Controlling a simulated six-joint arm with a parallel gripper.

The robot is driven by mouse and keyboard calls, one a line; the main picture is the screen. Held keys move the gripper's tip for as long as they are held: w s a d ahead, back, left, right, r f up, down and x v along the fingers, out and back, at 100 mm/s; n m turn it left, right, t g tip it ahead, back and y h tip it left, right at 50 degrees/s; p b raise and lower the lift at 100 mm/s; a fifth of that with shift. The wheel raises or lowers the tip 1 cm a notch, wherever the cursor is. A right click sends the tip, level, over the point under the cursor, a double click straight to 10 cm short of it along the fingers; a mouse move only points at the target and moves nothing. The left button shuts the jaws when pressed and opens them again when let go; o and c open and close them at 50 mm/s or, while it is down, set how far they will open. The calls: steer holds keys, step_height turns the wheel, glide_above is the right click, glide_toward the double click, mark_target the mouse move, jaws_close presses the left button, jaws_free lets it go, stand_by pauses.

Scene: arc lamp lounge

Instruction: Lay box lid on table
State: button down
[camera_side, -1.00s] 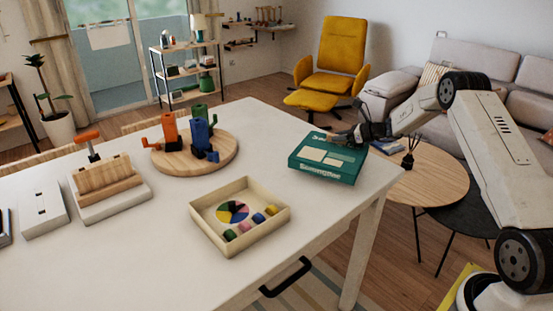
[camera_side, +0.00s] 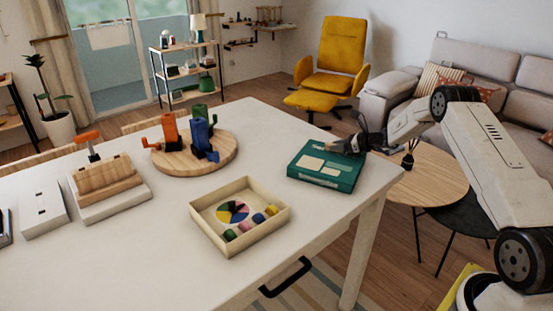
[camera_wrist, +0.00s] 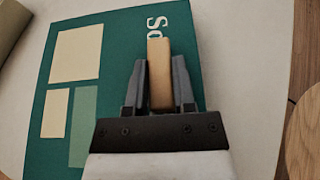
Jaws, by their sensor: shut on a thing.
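The box lid (camera_side: 318,178) is a flat teal panel with cream label patches and lettering, at the right end of the white table (camera_side: 130,255). It also shows in the wrist view (camera_wrist: 115,75). My gripper (camera_side: 345,146) is over the lid's far right part. In the wrist view my gripper (camera_wrist: 160,68) is shut on a tan wooden grip piece (camera_wrist: 160,82) that stands over the lid. The lid looks level and very close to the tabletop. I cannot tell whether it touches. The open cream box (camera_side: 262,232) stands left and in front of it, with coloured pieces inside.
A round wooden board (camera_side: 180,168) with orange, blue and green pieces stands left of the lid. A wooden block on a white base (camera_side: 115,208) is farther left. Bare tabletop lies around the lid. The table's right edge is close by, with a round side table (camera_side: 440,180) beyond.

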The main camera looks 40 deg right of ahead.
steer(key=shift+f, duration=0.1)
steer(key=shift+c, duration=2.2)
jaws_free()
steer(key=v, duration=1.2)
